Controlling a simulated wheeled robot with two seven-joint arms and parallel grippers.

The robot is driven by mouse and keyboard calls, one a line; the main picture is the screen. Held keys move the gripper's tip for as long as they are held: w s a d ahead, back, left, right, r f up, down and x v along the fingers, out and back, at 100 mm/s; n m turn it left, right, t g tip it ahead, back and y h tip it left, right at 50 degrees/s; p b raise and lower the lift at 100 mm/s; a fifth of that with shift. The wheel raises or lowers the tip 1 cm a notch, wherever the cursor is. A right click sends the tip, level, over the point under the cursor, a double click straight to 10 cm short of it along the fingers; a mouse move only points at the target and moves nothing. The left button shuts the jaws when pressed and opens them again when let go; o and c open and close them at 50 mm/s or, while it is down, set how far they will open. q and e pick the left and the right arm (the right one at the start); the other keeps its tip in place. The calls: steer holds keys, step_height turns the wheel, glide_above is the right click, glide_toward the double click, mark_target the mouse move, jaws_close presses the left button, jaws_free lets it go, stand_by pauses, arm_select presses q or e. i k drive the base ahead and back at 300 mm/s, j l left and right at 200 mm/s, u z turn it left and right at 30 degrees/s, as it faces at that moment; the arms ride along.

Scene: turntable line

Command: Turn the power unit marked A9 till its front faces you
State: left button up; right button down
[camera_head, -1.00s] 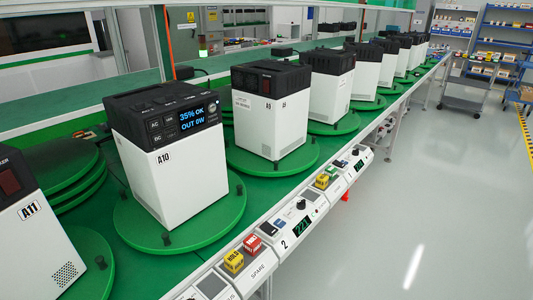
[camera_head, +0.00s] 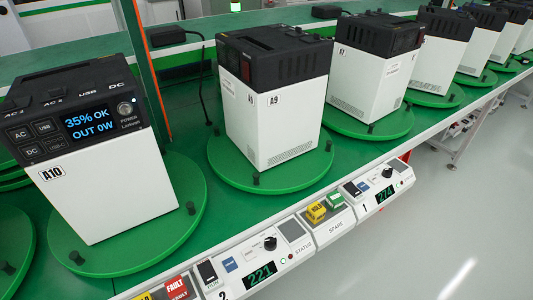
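The power unit marked A9 (camera_head: 290,135) stands upright in the middle of the view, white with a black top. It rests on a round green turntable (camera_head: 226,172) with small black pegs at the rim. The broad white face with the A9 label and a vent at its foot is turned toward the lower right. A dark red panel shows at the upper left corner. No lit screen like that on the A10 unit (camera_head: 105,190) shows on it; its far sides are hidden. Neither of my grippers is in view.
Control box 2 (camera_head: 262,262), reading 221 and with a black knob, sits on the front rail. Control box 1 (camera_head: 378,190) reads 274. A spare panel (camera_head: 335,228) with yellow and green buttons lies between them. More units (camera_head: 370,80) stand on turntables to the right. Grey floor is clear at lower right.

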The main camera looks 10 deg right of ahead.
mark_target(228, 162)
steer(key=i+l+u, duration=0.2)
steer(key=l, duration=0.5)
steer(key=i+l+u, duration=0.1)
steer(key=l+u, duration=0.15)
steer(key=l, duration=0.5)
steer(key=l+u, duration=0.2)
steer(key=l, duration=0.55)
steer(key=i, duration=0.05)
